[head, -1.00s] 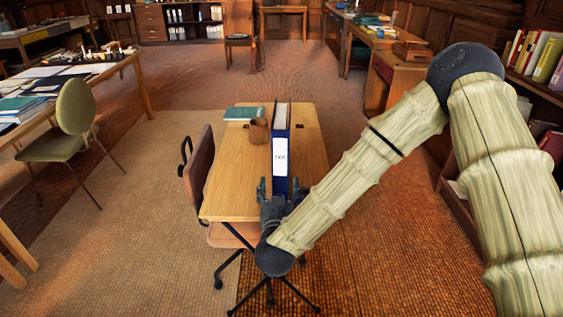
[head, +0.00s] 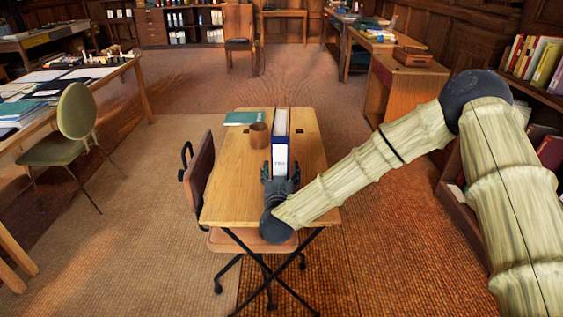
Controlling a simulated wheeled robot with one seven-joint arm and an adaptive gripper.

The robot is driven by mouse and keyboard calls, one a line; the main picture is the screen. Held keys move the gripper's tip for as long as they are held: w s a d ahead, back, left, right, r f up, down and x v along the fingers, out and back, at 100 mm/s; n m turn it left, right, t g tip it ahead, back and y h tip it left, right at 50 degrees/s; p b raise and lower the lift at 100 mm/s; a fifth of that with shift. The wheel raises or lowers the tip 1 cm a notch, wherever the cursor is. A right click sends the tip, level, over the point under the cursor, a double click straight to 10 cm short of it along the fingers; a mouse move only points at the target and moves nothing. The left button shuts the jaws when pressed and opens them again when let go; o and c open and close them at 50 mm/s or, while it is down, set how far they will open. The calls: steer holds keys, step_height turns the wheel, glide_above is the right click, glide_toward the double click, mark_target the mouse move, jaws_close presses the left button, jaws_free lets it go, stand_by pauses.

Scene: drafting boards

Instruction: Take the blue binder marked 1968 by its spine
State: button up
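The blue binder (head: 281,124) stands upright on the small wooden table (head: 237,190), its spine facing me. A white label (head: 281,158) on the spine bears small writing that is too small to read surely. My gripper (head: 281,174) is at the lower part of the spine, with its fingers spread, one on each side of the binder. I cannot tell whether the fingers touch its sides. The gripper hides the bottom of the spine.
A brown cup (head: 258,135) stands close to the binder's left, with a teal book (head: 244,118) behind it. A chair (head: 199,165) is at the table's left side. Bookshelves (head: 540,75) line the right wall. Carpet (head: 390,240) in front is clear.

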steer(key=shift+w, duration=0.3)
steer(key=c, duration=1.3)
jaws_close()
steer(key=shift+r, duration=0.15)
